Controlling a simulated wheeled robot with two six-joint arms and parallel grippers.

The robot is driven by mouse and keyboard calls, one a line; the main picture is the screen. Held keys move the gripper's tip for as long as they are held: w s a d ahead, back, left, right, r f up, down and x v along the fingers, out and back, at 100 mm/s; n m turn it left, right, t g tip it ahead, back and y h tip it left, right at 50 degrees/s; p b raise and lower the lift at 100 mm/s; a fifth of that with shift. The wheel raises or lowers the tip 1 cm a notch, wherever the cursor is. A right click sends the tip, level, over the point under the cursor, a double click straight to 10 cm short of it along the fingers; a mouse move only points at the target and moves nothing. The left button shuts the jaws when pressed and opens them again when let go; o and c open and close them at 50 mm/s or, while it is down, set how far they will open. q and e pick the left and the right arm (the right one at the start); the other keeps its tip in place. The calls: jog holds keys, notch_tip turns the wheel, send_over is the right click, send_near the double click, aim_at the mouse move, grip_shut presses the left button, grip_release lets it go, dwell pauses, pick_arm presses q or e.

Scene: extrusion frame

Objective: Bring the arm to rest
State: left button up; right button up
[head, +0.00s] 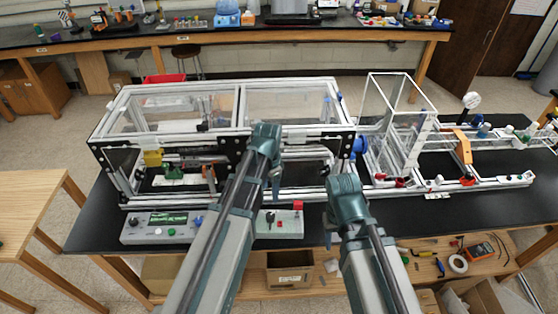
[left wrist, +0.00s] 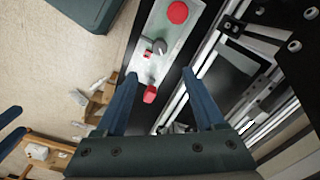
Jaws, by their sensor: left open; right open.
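My left gripper (head: 276,184) is over the front of the aluminium extrusion frame (head: 220,85), pointing down. In the left wrist view its two fingers (left wrist: 158,76) are spread apart with nothing between them. Below them is a grey control box (left wrist: 157,62) with a red button (left wrist: 178,12), a dark knob and red switches. The box (head: 288,228) also shows in the head view, partly behind my left arm. My right gripper (head: 330,226) hangs near the table's front edge, right of that box. Its fingers are mostly hidden by its wrist, and I see nothing held.
The black table (head: 90,222) carries the frame and a second control box (head: 160,227) with a green display. A clear box frame (head: 400,130) and a rail assembly stand at right. A lower shelf holds a cardboard box (head: 290,272) and tools. Bare tabletop shows at front left.

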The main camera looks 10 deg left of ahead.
pick_arm(q)
jog(key=s+d+f+n+y+b, duration=0.1)
jog(key=s+d+f+n+b, duration=0.4)
jog(key=s+d+f+b, duration=0.5)
jog(key=s+f+b, duration=0.3)
jog(key=s, duration=0.1)
jog(key=shift+s+d+f, duration=0.15)
jog(key=shift+d+f, duration=0.05)
jog(key=shift+d, duration=0.1)
